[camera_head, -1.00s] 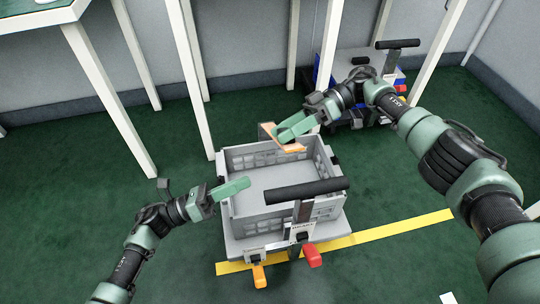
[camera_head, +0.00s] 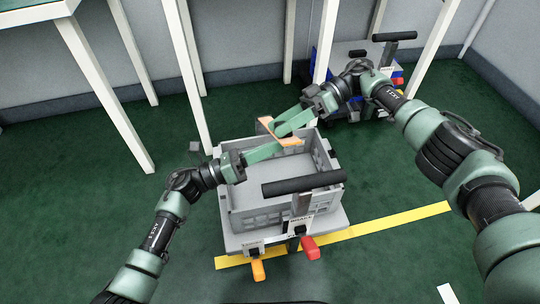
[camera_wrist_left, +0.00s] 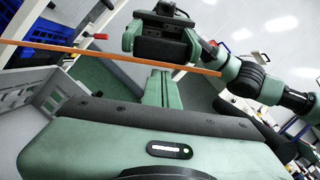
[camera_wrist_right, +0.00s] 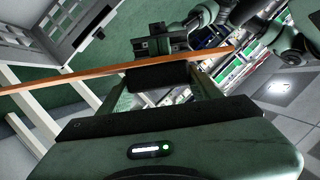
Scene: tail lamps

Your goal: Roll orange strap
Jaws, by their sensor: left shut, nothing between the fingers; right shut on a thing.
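The orange strap (camera_head: 290,142) is a thin, bent band above the back of the grey crate in the head view. It crosses the left wrist view (camera_wrist_left: 100,48) and the right wrist view (camera_wrist_right: 60,80) as a long flat band. My right gripper (camera_head: 284,130) is shut on the strap over the crate's back edge. My left gripper (camera_head: 274,149) is shut with nothing in it, its fingertips close to the strap just below my right gripper. I cannot tell whether they touch the strap.
The grey crate (camera_head: 242,216) stands on a cart with a black handle (camera_head: 303,184), a red pedal (camera_head: 309,248) and an orange pedal (camera_head: 258,270). White posts (camera_head: 192,75) stand behind. A second cart with a black handle (camera_head: 394,36) is at the back right.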

